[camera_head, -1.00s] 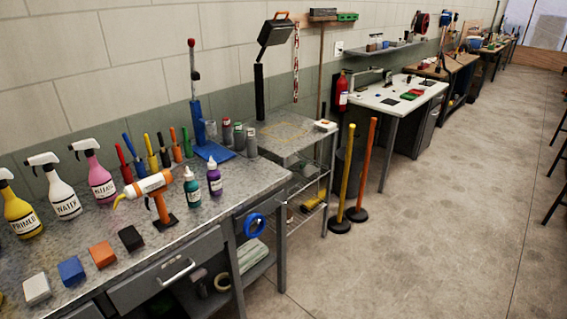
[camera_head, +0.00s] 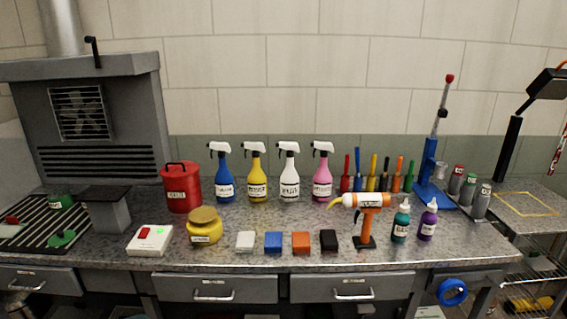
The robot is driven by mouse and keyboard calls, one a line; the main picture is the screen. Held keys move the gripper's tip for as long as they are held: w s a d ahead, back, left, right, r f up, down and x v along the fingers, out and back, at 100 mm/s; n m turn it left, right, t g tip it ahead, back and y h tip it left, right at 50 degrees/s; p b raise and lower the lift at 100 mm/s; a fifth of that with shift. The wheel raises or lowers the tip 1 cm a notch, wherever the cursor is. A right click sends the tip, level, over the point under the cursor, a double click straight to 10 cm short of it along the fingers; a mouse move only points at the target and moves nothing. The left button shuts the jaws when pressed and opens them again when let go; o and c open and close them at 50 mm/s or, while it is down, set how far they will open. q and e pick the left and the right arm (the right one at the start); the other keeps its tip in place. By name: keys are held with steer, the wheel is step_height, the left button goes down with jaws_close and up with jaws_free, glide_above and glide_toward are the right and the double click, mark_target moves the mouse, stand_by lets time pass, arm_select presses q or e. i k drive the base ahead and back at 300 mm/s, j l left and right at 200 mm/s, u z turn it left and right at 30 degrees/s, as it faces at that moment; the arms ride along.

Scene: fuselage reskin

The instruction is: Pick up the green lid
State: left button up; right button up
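A flat green piece with a small raised knob, which looks like the green lid (camera_head: 61,239), lies on the dark ribbed surface (camera_head: 35,243) at the far left of the workbench. A short green container with a pale label (camera_head: 61,202) stands behind it on the same surface. Neither of my grippers is in view.
A grey box (camera_head: 106,212), a white switch box (camera_head: 150,240), a yellow jar (camera_head: 204,226) and a red can (camera_head: 183,188) stand right of the lid. A vented hood (camera_head: 82,120) rises behind. Bottles and coloured blocks line the bench (camera_head: 330,258).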

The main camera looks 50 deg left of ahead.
mark_target(62, 237)
steer(key=u, duration=3)
